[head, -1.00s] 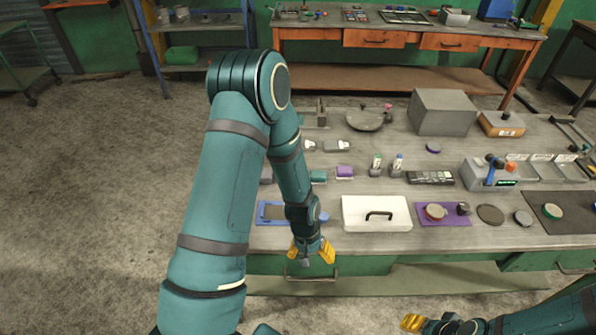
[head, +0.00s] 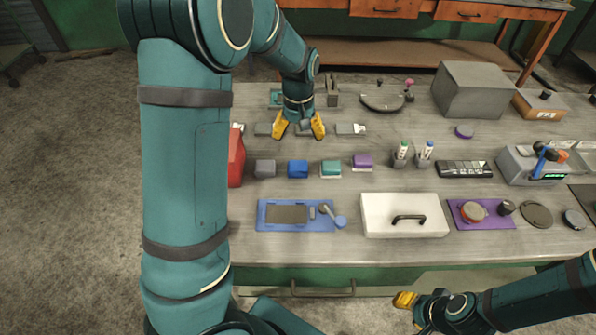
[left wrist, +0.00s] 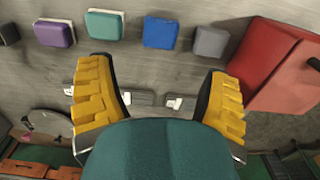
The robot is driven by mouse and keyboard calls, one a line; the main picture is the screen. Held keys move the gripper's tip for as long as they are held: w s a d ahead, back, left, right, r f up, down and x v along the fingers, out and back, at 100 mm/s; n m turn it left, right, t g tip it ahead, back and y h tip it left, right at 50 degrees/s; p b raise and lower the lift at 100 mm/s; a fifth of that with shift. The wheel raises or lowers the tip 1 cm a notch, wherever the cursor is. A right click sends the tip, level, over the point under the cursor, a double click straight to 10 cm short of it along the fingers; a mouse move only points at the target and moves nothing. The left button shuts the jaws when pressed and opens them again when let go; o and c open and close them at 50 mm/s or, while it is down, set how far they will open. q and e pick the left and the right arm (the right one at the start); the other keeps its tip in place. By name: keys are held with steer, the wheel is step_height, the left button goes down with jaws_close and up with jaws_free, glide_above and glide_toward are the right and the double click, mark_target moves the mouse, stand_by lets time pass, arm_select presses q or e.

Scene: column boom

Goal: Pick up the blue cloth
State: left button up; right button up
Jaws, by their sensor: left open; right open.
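The blue cloth (head: 298,169) looks like a small thick pad lying on the grey bench, in a row between a grey pad (head: 265,169) and a teal pad (head: 331,168). In the left wrist view the blue cloth (left wrist: 160,32) lies near the top, ahead of the fingers and apart from them. My left gripper (head: 299,128) is open and empty, above the bench and farther back than the cloth. Its yellow fingers stand wide apart in the left wrist view (left wrist: 158,80). My right gripper (head: 405,301) is in front of the bench, low at the bottom, away from the cloth.
A red container (head: 236,157) stands left of the pad row. A purple pad (head: 362,161) is to its right. A blue tray (head: 265,215) and a white lidded box (head: 378,229) lie at the front. Small grey-and-white items (head: 346,129) lie near the left gripper.

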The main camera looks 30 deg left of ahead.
mark_target(298, 165)
arm_select(q)
step_height(298, 165, down, 9)
steer(key=shift+w+a+f+b, duration=0.1)
steer(key=shift+w+f+b, duration=0.1)
steer(key=shift+b, duration=0.75)
steer(key=f, duration=0.2)
steer(key=f+b, duration=0.1)
steer(key=f, duration=0.2)
steer(key=shift+w+a, duration=0.2)
steer(key=shift+r, duration=0.1)
steer(key=c, duration=0.8)
